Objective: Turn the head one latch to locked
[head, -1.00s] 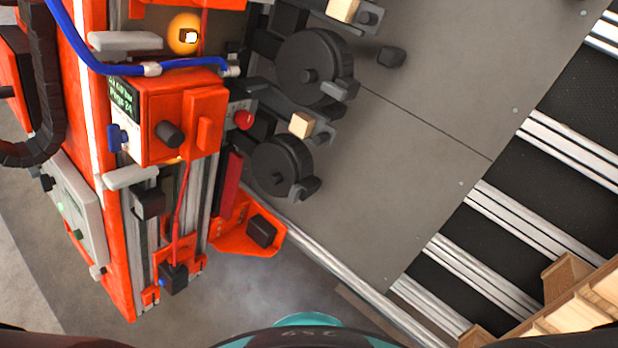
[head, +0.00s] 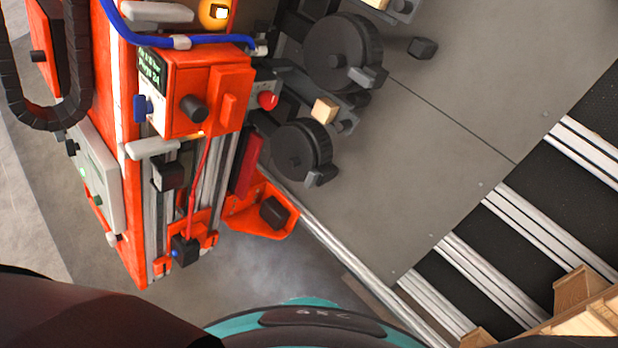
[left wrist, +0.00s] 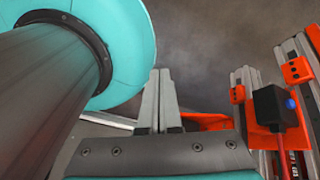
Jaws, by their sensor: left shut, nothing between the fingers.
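An orange print-head box (head: 195,92) with a small green-lettered display (head: 152,65) is mounted on the orange gantry in the upper left of the head view. On it are a blue knob (head: 142,108), a black knob (head: 194,108) and an upright orange bar (head: 228,106). I cannot tell which part is the head one latch, or its setting. My left gripper (left wrist: 160,78) shows in the left wrist view only, its two grey fingers shut together and empty. It is apart from the orange gantry parts at the right. My right gripper is not in view.
Black reels (head: 343,52) stand right of the box, with a red button (head: 268,100) between. A blue hose (head: 160,40) crosses above it. A black block on an orange bracket (head: 262,220) juts out below. A wooden pallet (head: 580,300) is at lower right.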

